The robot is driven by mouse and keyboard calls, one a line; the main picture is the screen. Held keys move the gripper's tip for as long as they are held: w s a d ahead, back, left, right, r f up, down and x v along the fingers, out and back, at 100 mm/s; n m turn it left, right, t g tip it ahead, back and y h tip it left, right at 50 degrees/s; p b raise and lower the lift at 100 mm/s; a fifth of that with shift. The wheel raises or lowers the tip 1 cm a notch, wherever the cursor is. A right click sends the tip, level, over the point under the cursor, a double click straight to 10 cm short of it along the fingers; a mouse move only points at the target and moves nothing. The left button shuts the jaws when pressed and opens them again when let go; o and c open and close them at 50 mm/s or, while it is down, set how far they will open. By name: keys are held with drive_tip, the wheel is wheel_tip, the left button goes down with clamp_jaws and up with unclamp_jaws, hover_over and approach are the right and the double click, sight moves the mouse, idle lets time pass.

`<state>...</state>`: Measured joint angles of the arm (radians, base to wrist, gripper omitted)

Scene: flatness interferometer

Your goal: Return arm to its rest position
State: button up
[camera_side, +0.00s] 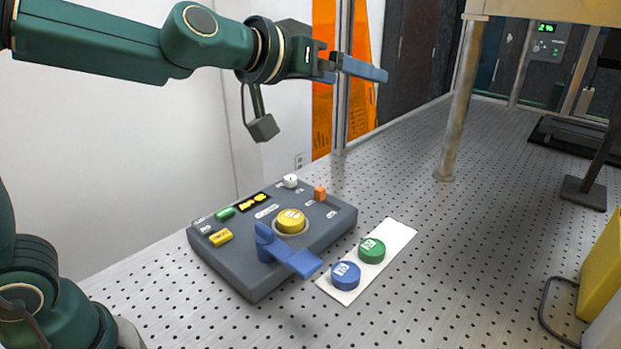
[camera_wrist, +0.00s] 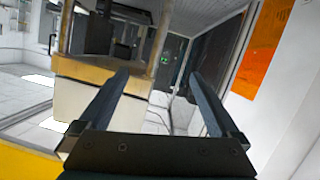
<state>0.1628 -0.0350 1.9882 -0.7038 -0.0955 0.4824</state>
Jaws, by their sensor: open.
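My gripper (camera_side: 358,68) is raised well above the table at the upper middle of the side view, pointing right. Its two blue fingers stand apart with nothing between them in the wrist view (camera_wrist: 160,95). Below it, apart from it, the dark grey control box (camera_side: 222,265) sits on the perforated table (camera_side: 420,170). A yellow round piece (camera_side: 291,219) sits in the ring on the box. A blue lever-like part (camera_side: 290,254) lies at the box's front edge. A blue disc (camera_side: 345,276) and a green disc (camera_side: 371,251) rest on a white plate (camera_side: 398,236).
A metal post (camera_side: 461,100) stands on the table and carries a wooden-looking platform (camera_side: 550,10). An orange panel (camera_side: 323,95) stands behind my gripper. A yellow object (camera_side: 604,265) and a black cable (camera_side: 548,315) are at the right. The middle of the table is clear.

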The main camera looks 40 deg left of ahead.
drive_tip(key=s+a+r, duration=0.1)
drive_tip(key=s+r, duration=0.2)
drive_tip(key=s+a+f+g, duration=0.1)
drive_tip(key=s+f+g, duration=0.3)
drive_tip(key=s+f, duration=0.5)
drive_tip(key=s+a+f+m+g+y, duration=0.1)
drive_tip(key=s+f+g, duration=0.3)
drive_tip(key=s+f, duration=0.5)
drive_tip(key=s+a, duration=0.1)
drive_tip(key=s, duration=0.3)
drive_tip(key=shift+a+f+g+y, duration=0.25)
drive_tip(key=shift+g+y, duration=0.05)
drive_tip(key=shift+g, duration=0.1)
